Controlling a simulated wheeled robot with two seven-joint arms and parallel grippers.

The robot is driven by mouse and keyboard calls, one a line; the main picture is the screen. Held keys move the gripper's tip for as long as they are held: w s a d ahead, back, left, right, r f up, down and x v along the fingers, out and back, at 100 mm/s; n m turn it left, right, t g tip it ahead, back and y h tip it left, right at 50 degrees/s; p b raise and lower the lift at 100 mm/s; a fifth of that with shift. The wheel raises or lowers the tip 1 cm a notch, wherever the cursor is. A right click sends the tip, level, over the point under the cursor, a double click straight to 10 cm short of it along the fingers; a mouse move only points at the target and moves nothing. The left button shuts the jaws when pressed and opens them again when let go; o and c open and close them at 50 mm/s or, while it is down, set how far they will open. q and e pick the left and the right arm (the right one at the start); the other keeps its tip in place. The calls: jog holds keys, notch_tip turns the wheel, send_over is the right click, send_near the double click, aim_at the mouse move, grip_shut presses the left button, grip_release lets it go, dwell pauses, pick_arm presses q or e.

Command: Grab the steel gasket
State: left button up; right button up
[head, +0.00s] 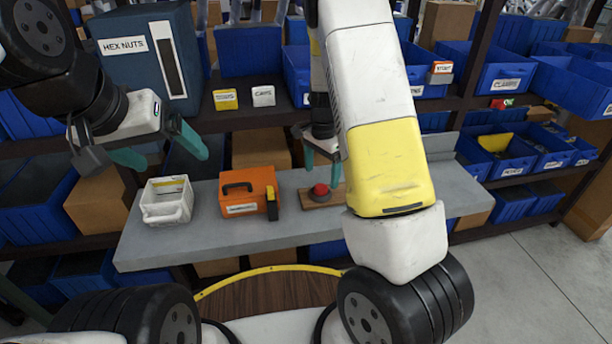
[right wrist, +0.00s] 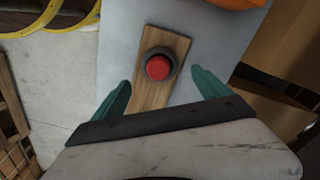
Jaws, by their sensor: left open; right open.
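I cannot make out a steel gasket in either view. My left gripper (head: 160,148) is open and empty, above and behind the white basket (head: 167,200) on the grey table. My right gripper (head: 321,160) is open, above a wooden board (head: 333,194) that carries a red push button (head: 320,190). In the right wrist view, the red button (right wrist: 159,66) with its dark collar shows just beyond and between the two green fingers of the right gripper (right wrist: 160,95). No contact is visible there. My right arm hides part of the table and shelves.
An orange case (head: 247,190) stands on the grey table (head: 215,238) between the basket and the board. Shelves behind hold blue bins (head: 505,155), cardboard boxes (head: 98,200) and a large HEX NUTS container (head: 148,58). Bare tabletop shows along the front.

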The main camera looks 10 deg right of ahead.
aim_at(320, 187)
notch_tip(320, 187, down, 6)
jog(key=shift+s+a+r, duration=0.1)
jog(key=c, duration=1.4)
